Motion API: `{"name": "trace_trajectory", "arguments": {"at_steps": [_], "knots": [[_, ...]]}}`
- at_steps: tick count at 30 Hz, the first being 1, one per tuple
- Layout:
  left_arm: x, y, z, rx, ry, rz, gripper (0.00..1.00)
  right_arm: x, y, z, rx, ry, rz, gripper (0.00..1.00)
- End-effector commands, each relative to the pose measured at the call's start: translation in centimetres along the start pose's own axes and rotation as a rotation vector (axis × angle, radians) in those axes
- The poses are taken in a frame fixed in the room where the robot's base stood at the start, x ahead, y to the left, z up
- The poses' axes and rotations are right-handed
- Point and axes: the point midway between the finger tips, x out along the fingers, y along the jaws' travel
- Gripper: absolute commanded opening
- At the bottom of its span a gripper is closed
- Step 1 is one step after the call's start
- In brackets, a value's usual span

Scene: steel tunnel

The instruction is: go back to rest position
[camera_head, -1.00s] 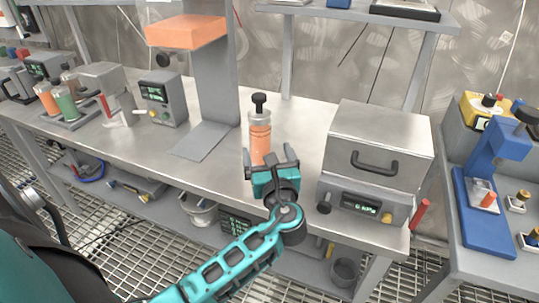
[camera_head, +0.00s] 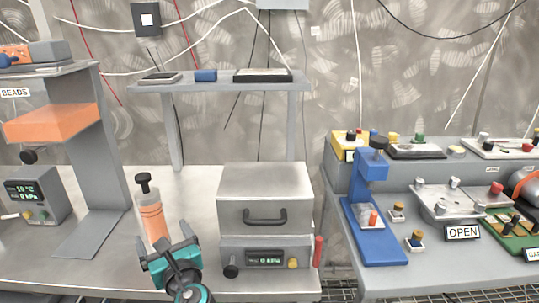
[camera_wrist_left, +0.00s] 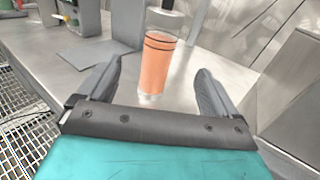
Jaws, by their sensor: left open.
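My left gripper (camera_head: 170,254) is at the bottom of the head view, in front of an orange cylinder with a black knob on top (camera_head: 152,217). In the left wrist view the two dark fingers of the gripper (camera_wrist_left: 158,88) are spread wide. The orange cylinder (camera_wrist_left: 158,68) stands upright on the bench beyond the fingertips, with clear space on both sides of it. The gripper is empty. My right gripper is in neither view.
A grey box oven with a handle (camera_head: 265,197) stands right of the gripper on the steel bench (camera_head: 195,190). A dispenser column with an orange tray (camera_head: 50,123) is at left. A blue press (camera_head: 374,225) and an OPEN sign (camera_head: 462,233) are on the right bench.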

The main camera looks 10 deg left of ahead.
Motion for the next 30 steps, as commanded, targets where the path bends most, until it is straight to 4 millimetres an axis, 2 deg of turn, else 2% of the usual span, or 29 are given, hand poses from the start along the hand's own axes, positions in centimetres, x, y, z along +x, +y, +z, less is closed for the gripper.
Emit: {"name": "trace_trajectory", "arguments": {"at_steps": [4, 8, 12, 16, 21, 27, 29, 30], "knots": [[-1.0, 1.4, -1.6, -0.17, 0.091, 0.025, 0.93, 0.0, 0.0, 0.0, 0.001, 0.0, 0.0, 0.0], [-3.6, 3.9, -4.7, -0.534, 0.282, 0.115, 0.93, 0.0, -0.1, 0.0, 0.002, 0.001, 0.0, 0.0], [-8.0, 6.3, -8.0, -0.988, 0.514, 0.307, 0.93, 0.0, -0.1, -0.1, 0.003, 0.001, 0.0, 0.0], [-12.8, 7.9, -10.0, -1.349, 0.699, 0.553, 0.93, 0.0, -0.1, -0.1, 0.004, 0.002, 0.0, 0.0], [-18.5, 9.0, -10.7, -1.664, 0.856, 0.884, 0.93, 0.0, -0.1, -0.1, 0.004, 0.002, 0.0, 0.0], [-24.2, 9.8, -10.1, -1.869, 0.957, 1.253, 0.93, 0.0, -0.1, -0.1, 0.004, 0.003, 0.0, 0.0], [-25.8, 10.0, -9.7, -1.907, 0.976, 1.364, 0.93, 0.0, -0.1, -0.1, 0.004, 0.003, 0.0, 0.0], [-25.9, 9.7, -10.0, -1.929, 0.987, 1.378, 0.93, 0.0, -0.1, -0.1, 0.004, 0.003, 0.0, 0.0]]}}
